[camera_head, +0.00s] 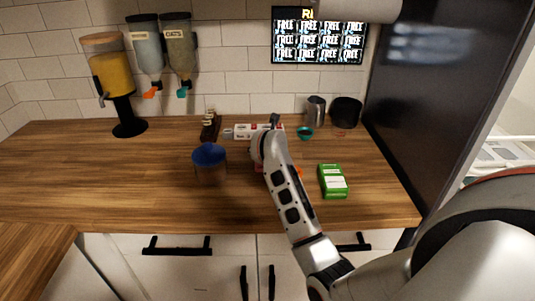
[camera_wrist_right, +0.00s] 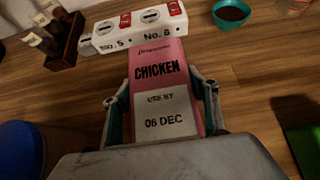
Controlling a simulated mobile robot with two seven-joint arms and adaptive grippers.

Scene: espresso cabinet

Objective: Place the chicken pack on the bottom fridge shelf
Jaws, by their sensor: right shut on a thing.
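The chicken pack (camera_wrist_right: 158,72) is a pink pack with a white use-by label, seen in the right wrist view. My right gripper (camera_wrist_right: 161,96) is shut on it, with one finger along each side. In the head view my right arm reaches over the wooden counter, and its wrist hides most of the gripper and pack. Whether the pack touches the counter is unclear. A pale, shelved interior, possibly the fridge (camera_head: 512,125), shows at the far right beside a tall dark panel; its bottom shelf cannot be made out. My left gripper is not in view.
A green pack (camera_head: 332,182) lies right of my arm. A blue-lidded container (camera_head: 209,157) stands left. A white numbered box (camera_head: 243,131), teal bowl (camera_head: 305,133), metal cup (camera_head: 316,110) and black container (camera_head: 346,112) are behind. The dark panel (camera_head: 430,80) bounds the right.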

